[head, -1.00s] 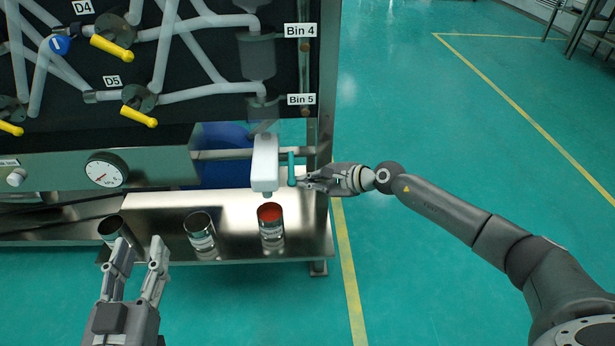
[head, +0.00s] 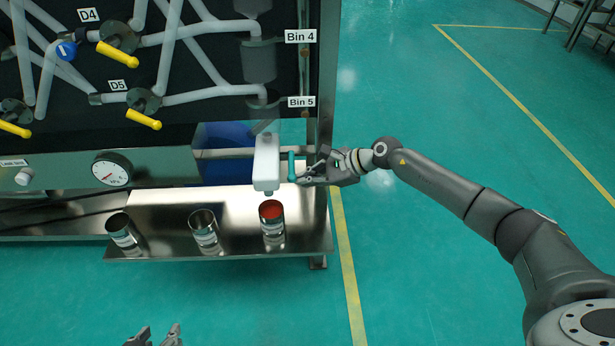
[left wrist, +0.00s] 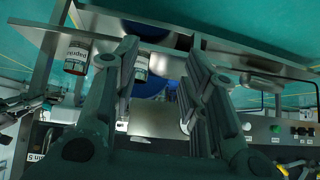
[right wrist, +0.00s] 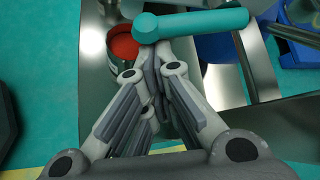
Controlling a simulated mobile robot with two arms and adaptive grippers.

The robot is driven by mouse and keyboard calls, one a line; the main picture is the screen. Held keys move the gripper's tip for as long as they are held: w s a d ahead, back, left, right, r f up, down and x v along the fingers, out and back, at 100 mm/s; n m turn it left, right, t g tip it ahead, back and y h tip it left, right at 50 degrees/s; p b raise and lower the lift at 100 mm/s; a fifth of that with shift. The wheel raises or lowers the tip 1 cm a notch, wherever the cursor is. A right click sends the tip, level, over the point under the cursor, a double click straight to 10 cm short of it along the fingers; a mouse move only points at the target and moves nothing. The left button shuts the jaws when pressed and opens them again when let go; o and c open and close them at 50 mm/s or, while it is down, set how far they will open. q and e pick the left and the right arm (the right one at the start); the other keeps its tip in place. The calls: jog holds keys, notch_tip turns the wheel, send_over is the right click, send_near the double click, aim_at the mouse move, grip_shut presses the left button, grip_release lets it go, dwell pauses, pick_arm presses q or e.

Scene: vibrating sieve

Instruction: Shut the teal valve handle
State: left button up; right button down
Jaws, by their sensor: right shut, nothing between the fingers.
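The teal valve handle (head: 291,167) hangs upright at the right side of the white valve body (head: 266,163) under Bin 5. In the right wrist view the handle (right wrist: 195,23) lies across the top, just beyond my fingertips. My right gripper (head: 303,176) is shut and empty, its tips close beside the handle's lower part; I cannot tell whether they touch. My left gripper (head: 157,334) shows only its tips at the bottom edge of the head view. In the left wrist view (left wrist: 160,70) its fingers are apart with nothing between them.
A can with red contents (head: 272,228) stands below the valve on the metal shelf (head: 165,230). Two more cans (head: 204,232) (head: 124,236) stand to its left. A frame post (head: 325,110) is near my right gripper.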

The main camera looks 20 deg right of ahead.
pick_arm(q)
jog(key=shift+s+a+f+g, duration=0.2)
jog(key=shift+s+f+g, duration=0.05)
jog(key=shift+s, duration=0.25)
jog(key=shift+s+a+f+g, duration=0.15)
jog(key=shift+s+f+g, duration=0.1)
jog(key=shift+s, duration=0.2)
pick_arm(e)
jog(key=shift+s+r+m+g, duration=0.3)
jog(key=shift+r+m+g, duration=0.1)
jog(key=shift+r+g, duration=0.2)
jog(key=shift+r, duration=0.15)
